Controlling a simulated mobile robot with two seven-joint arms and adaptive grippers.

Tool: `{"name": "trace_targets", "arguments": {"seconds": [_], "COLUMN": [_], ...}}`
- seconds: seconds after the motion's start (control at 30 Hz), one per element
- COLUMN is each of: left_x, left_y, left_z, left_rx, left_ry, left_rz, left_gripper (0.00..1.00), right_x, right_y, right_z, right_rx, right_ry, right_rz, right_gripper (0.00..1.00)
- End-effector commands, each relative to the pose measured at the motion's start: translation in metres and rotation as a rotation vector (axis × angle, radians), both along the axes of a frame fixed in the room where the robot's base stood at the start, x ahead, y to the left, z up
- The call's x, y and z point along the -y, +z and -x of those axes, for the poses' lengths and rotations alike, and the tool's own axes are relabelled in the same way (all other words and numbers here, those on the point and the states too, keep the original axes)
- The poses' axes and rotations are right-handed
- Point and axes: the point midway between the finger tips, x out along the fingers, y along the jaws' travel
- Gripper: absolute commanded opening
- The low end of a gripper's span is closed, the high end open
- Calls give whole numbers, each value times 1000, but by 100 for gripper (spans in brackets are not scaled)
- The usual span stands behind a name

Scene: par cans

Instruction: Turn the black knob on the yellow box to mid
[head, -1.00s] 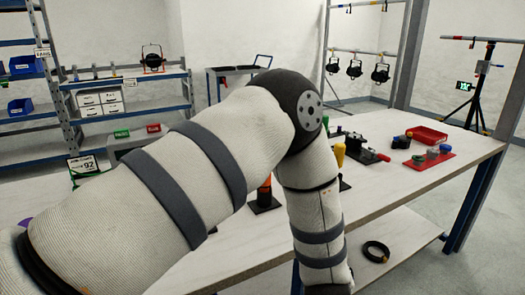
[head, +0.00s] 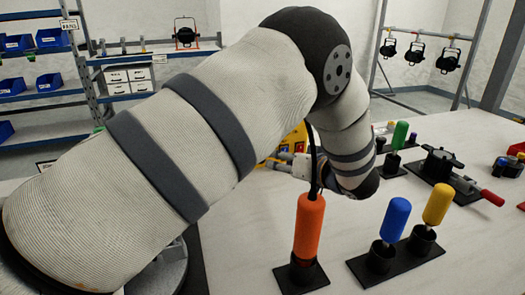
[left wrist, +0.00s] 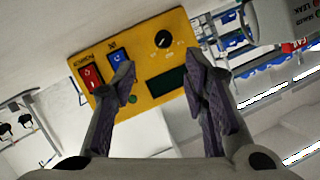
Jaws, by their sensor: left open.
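The yellow box (left wrist: 148,90) shows face-on in the left wrist view, tilted in the picture. Its black knob (left wrist: 162,39) has a pale pointer mark, and its dial setting is too small to read. In the head view only a piece of the yellow box (head: 296,138) shows behind my left arm. My left gripper (left wrist: 160,88) is open and empty; its two fingers are spread in front of the box, with the knob seen between and beyond the tips. In the head view my left gripper (head: 284,162) is partly hidden beside the box. My right gripper is not seen.
The box also carries a red switch (left wrist: 90,78), a blue switch (left wrist: 117,58) and a dark display (left wrist: 170,82). An orange-handled tool (head: 308,225), a blue handle (head: 395,220) and a yellow handle (head: 437,203) stand upright near my arm. A black clamp (head: 440,162) lies farther right.

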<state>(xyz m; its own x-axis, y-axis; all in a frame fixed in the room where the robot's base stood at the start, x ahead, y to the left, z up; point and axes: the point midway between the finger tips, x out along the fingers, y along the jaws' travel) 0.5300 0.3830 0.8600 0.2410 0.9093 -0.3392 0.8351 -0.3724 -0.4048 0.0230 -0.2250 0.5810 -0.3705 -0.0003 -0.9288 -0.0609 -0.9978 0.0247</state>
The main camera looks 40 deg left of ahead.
Motion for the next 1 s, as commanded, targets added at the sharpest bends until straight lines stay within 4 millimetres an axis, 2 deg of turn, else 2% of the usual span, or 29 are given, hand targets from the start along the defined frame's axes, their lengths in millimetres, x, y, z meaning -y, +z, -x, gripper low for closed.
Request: {"name": "trace_targets", "arguments": {"seconds": [0.03, 0.17, 0.4, 0.5, 0.63, 0.83, 1.0], "left_x": [0, -7, -49, -62, -69, -69, -69], "left_y": [-7, -13, -29, -34, -36, -35, -35], "left_z": [4, 7, -3, -7, -9, -9, -9], "left_rx": [-26, -50, -48, -46, -46, -45, -45], "left_ry": [3, 8, 9, 8, 6, 6, 6], "left_rz": [-2, -5, -4, -4, -4, -4, -4], "left_gripper": [40, 40, 40, 40, 40, 40, 2], "right_x": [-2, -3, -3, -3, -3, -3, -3], "right_y": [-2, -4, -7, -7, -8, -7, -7], "right_z": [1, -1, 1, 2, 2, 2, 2], "right_rx": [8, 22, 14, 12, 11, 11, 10], "right_ry": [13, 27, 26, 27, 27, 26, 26], "right_rz": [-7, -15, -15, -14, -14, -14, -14], "right_gripper": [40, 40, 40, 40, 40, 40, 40]}}
